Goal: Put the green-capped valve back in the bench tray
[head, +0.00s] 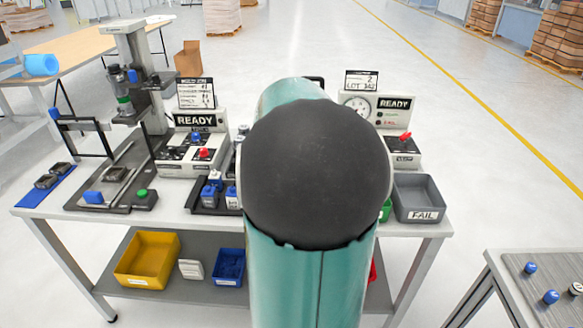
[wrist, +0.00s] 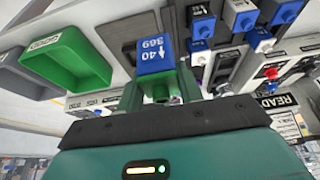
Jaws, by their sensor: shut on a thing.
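In the wrist view my gripper (wrist: 162,92) is shut on a valve (wrist: 156,57) with a blue face and white markings. The dark bench tray (head: 207,210) is partly hidden by my arm in the head view. Several blue-and-white valves (wrist: 201,27) stand in rows to the right of the held valve in the wrist view. Whether the held valve touches the tray, I cannot tell. My gripper is hidden behind my arm in the head view.
A green bin (wrist: 72,56) and a grey bin (wrist: 22,80) lie left of the held valve in the wrist view. The grey FAIL bin (head: 419,199) is at the bench's right end. Test stations (head: 190,150) and a press (head: 135,75) stand behind and left.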

